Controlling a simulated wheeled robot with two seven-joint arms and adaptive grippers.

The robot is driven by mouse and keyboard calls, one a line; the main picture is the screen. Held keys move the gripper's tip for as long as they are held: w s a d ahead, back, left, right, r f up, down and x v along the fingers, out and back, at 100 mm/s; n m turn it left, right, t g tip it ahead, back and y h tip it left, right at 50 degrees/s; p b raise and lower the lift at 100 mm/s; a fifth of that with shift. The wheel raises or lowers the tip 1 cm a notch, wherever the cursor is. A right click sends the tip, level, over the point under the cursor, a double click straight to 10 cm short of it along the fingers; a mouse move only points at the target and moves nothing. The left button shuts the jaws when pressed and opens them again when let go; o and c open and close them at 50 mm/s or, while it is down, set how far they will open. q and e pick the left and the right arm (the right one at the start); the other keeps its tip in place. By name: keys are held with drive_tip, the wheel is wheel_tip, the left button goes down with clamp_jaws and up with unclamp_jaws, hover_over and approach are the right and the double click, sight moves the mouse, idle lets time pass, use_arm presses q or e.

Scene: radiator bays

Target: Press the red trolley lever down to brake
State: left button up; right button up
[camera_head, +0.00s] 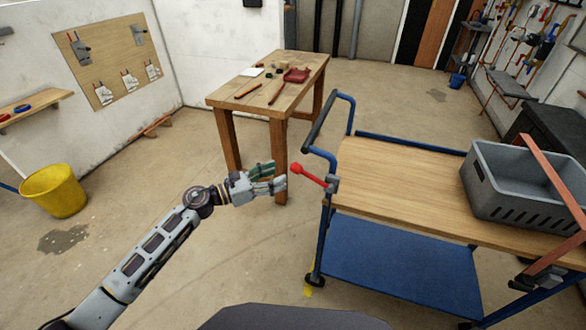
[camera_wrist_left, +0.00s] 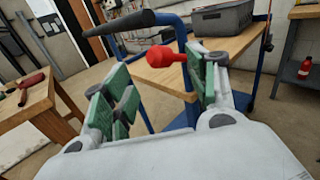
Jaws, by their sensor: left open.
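The red trolley lever (camera_head: 308,175) sticks out from a grey bracket on the near left post of the blue trolley (camera_head: 400,175) and slants up to the left. My left gripper (camera_head: 275,178) is open just left of the lever's knob, with a small gap showing in the head view. In the left wrist view, the red knob (camera_wrist_left: 165,56) shows beyond the gripper (camera_wrist_left: 160,95), close to the right green-padded finger, which hides part of the lever. I cannot tell from this whether they touch. My right gripper is not in view.
A grey crate (camera_head: 510,185) stands on the trolley's wooden top. A wooden table (camera_head: 235,95) with tools stands behind my gripper. A yellow bucket (camera_head: 55,190) is at the left. The floor between bucket and table is clear.

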sight(292, 169)
use_arm(q)
drive_tip(key=p+x, duration=0.1)
drive_tip(key=x, duration=0.5)
drive_tip(key=shift+w+d, duration=0.1)
drive_tip(key=shift+d, duration=0.15)
drive_tip(key=shift+w+d, duration=0.1)
drive_tip(key=shift+d, duration=0.05)
drive_tip(key=shift+r, duration=0.1)
clamp_jaws()
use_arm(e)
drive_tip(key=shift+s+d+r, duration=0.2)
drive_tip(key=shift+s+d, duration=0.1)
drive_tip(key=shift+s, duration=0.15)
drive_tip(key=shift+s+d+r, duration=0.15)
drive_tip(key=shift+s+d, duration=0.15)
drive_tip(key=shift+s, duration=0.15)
